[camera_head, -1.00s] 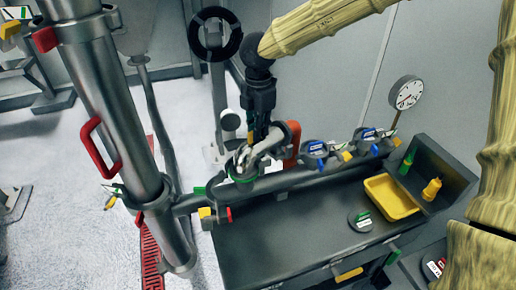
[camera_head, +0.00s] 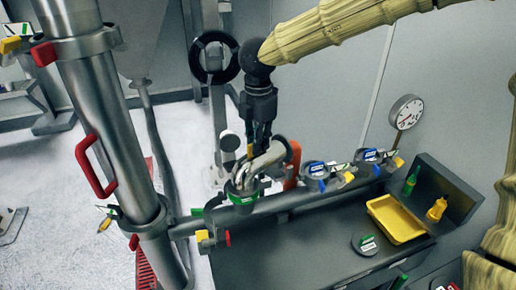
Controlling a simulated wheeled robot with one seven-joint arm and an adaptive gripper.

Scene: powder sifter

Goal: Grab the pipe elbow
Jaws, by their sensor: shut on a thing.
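The pipe elbow (camera_head: 272,154) is a pale grey curved metal pipe, above the left part of the long horizontal pipe. Its lower end meets a round fitting with a green band (camera_head: 243,197); I cannot tell whether they touch or are apart. My gripper (camera_head: 258,143) points down from the black wrist and is shut on the elbow near its bend. The fingertips are small and partly hidden against the elbow.
An orange-red part (camera_head: 292,165) stands close right of the elbow. Blue-labelled clamps (camera_head: 318,172) sit along the horizontal pipe (camera_head: 290,200). A thick steel column (camera_head: 110,140) with red handles stands left. A yellow tray (camera_head: 396,218) lies on the dark bench at right.

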